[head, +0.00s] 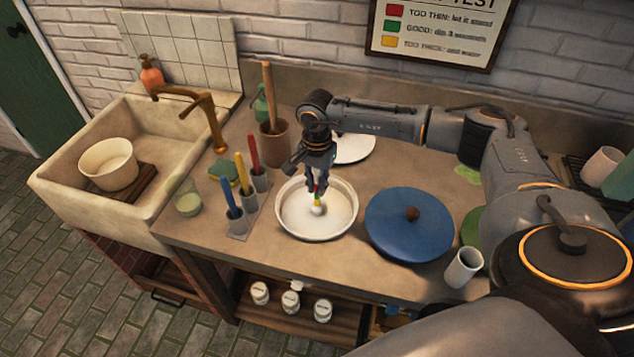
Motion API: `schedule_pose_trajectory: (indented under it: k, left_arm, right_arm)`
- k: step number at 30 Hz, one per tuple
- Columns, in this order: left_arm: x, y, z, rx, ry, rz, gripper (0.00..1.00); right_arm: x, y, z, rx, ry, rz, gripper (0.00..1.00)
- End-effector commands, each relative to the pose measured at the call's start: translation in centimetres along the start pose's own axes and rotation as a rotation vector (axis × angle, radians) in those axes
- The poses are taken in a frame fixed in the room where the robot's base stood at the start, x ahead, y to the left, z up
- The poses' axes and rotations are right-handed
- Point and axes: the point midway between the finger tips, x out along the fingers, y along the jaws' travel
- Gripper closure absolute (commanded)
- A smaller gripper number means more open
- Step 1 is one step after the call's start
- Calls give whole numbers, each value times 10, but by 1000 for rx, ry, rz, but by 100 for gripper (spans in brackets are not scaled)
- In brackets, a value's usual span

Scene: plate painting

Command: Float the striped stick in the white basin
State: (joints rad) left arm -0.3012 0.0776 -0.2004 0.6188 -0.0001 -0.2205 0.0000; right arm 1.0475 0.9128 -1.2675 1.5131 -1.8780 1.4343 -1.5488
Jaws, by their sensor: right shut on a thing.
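The white basin (290,228) is a round, shallow dish on the counter in the middle of the head view. My right gripper (317,184) points down over it and is shut on the striped stick (317,205). The stick hangs roughly upright, with a pale rounded lower end and coloured bands above it. Its upper part is hidden between the fingers. I cannot tell whether its lower end touches what is in the basin. My left gripper is not in view.
A blue lid (390,222) lies close right of the basin. Blue, yellow and red sticks stand in a holder (240,222) to the left. A brown pot (274,150) and a white plate (358,148) are behind. A white cup (463,268) stands near the front edge.

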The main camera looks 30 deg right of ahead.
Motion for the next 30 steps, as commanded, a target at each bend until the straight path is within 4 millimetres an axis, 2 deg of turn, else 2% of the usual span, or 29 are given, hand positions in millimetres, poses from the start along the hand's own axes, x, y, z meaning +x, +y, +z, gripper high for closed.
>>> schedule_pose_trajectory:
  k: [1,15,21,30]
  left_arm:
    - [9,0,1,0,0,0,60]
    - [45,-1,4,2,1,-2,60]
    - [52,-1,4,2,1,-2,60]
    - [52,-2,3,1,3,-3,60]
  right_arm:
    - [10,0,0,0,0,0,100]
    - [53,0,0,-1,-1,0,100]
    - [61,0,0,-1,-1,0,100]
    - [62,0,0,-1,-1,0,100]
